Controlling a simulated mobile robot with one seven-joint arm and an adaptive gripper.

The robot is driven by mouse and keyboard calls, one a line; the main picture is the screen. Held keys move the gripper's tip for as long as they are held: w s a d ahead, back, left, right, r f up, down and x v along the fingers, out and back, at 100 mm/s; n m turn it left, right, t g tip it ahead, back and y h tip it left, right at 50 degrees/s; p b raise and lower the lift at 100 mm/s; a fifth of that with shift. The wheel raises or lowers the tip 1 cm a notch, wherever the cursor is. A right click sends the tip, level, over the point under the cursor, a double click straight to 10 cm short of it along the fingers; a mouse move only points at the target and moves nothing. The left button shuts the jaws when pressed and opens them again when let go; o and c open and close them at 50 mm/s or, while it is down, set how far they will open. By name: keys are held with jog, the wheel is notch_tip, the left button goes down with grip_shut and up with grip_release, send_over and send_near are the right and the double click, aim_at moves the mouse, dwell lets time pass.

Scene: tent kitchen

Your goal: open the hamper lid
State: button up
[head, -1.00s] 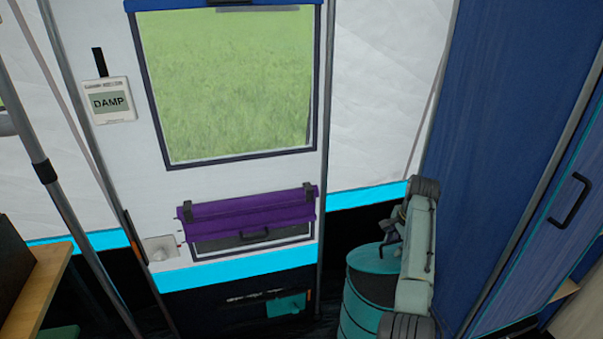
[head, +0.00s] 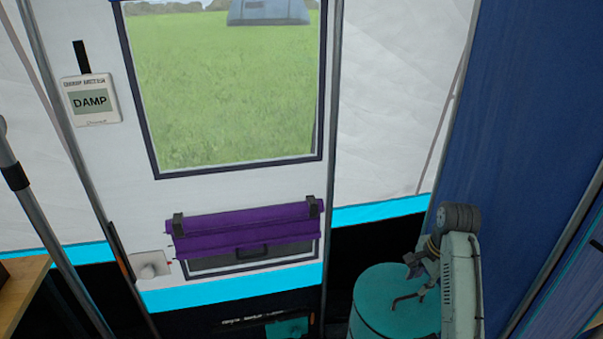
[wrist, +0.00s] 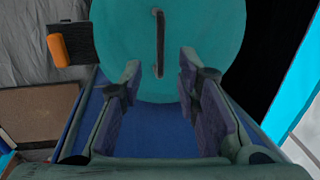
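The teal round hamper (head: 370,320) stands at the lower right of the head view, its teal lid (head: 375,285) seen from above. A thin dark bar handle (head: 405,298) is on the lid. In the wrist view the lid (wrist: 205,30) fills the upper middle, and the handle (wrist: 160,42) runs upright in the picture. My gripper (wrist: 160,64) is open and empty. The handle lines up with the gap between its fingers, beyond the tips. In the head view my arm hides the right part of the hamper.
A blue fabric wall (head: 530,130) rises close to the right of my arm. A white door panel with a window and purple roll (head: 245,228) is behind on the left. A pole (head: 50,230) and a wooden table edge (head: 15,290) are at far left.

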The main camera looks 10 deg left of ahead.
notch_tip(320, 180, up, 5)
jog(key=p, duration=0.2)
jog(key=w+a+r+n+t+y, duration=0.1)
jog(key=w+a+r+n+t, duration=0.2)
jog(key=a, duration=0.7)
jog(key=w+a+r+n+t+y, duration=0.1)
jog(key=w+a+r+n+t, duration=0.3)
jog(key=a+r, duration=0.4)
jog(key=w+a+r+n+t+y, duration=0.2)
jog(key=a+r, duration=0.4)
jog(key=a, duration=0.6)
jog(key=shift+w+a+n+t, duration=0.3)
jog(key=shift+w+n+t, duration=0.45)
jog(key=shift+n, duration=0.45)
jog(key=shift+s+a+r, duration=0.2)
jog(key=shift+a+r, duration=0.25)
jog(key=shift+r, duration=0.05)
